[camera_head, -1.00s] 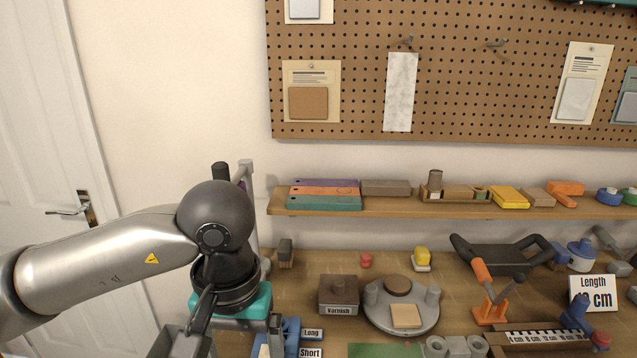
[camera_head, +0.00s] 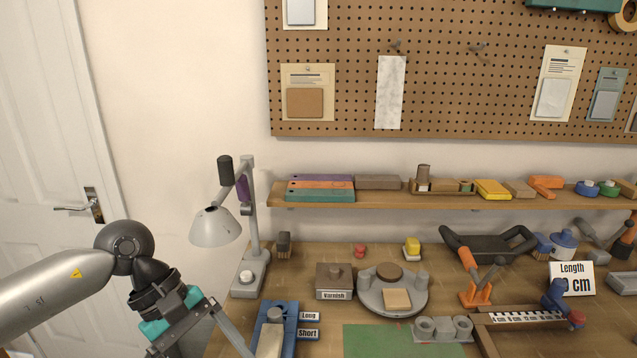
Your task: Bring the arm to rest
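My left arm comes in from the left in the head view, its wrist bent down at the lower left. My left gripper (camera_head: 207,331) is just past the left end of the workbench (camera_head: 312,259), pointing down and right. One of its long grey fingers shows and the tips run toward the bottom edge of the picture, so its opening cannot be judged. No held object shows. My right arm and gripper are out of view.
A desk lamp (camera_head: 216,227) stands at the bench's left end, close to my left arm. Blue Long and Short bins (camera_head: 290,318), a Varnish box (camera_head: 334,281) and a grey round tray (camera_head: 410,299) are on the bench. A white door (camera_head: 45,150) is at far left, with bare wall between.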

